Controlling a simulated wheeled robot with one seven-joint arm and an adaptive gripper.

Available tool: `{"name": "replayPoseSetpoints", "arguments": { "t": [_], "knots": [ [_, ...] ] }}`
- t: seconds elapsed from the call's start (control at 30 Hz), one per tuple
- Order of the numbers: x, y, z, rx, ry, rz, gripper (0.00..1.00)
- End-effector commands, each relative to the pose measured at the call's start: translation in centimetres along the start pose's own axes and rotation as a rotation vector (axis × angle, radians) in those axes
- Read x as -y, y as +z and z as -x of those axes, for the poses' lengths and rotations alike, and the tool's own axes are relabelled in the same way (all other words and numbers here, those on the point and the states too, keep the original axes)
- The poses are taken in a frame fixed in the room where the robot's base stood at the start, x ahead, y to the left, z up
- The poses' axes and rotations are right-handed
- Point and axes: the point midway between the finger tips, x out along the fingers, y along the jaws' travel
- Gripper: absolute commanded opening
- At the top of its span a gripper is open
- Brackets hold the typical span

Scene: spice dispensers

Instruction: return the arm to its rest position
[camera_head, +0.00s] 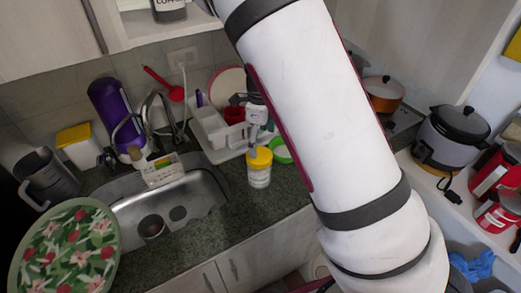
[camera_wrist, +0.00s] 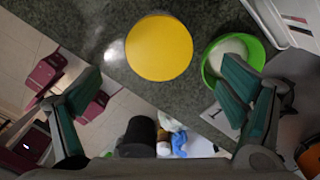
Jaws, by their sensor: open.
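My gripper (camera_wrist: 160,120) is open, its two green-padded fingers spread wide with nothing between them. In the head view my white arm crosses the picture and covers much of the counter's right side. The gripper (camera_head: 256,135) shows there just above and behind a jar with a yellow lid (camera_head: 259,163) on the dark counter. In the wrist view the yellow lid (camera_wrist: 159,48) lies beyond the fingertips, apart from both fingers. The exact gap to the jar is hard to tell.
A green bowl (camera_head: 281,151) stands right beside the jar, and a white dish rack (camera_head: 212,132) behind it. A sink (camera_head: 185,200) is to the left. A rice cooker (camera_head: 453,135) and an orange pot (camera_head: 384,92) are right of my arm. Counter before the jar is clear.

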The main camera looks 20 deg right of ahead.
Motion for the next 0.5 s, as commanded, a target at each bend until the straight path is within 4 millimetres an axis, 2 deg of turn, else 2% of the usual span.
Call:
{"name": "replayPoseSetpoints", "arguments": {
  "t": [0.1,0.23,0.5],
  "knots": [
    [0.0,0.1,2.5,0.003,-0.001,0.001,0.90],
    [0.0,0.1,4.5,0.002,-0.001,0.000,0.90],
    [0.0,0.0,6.2,-0.001,0.001,-0.001,0.90]
  ]
}}
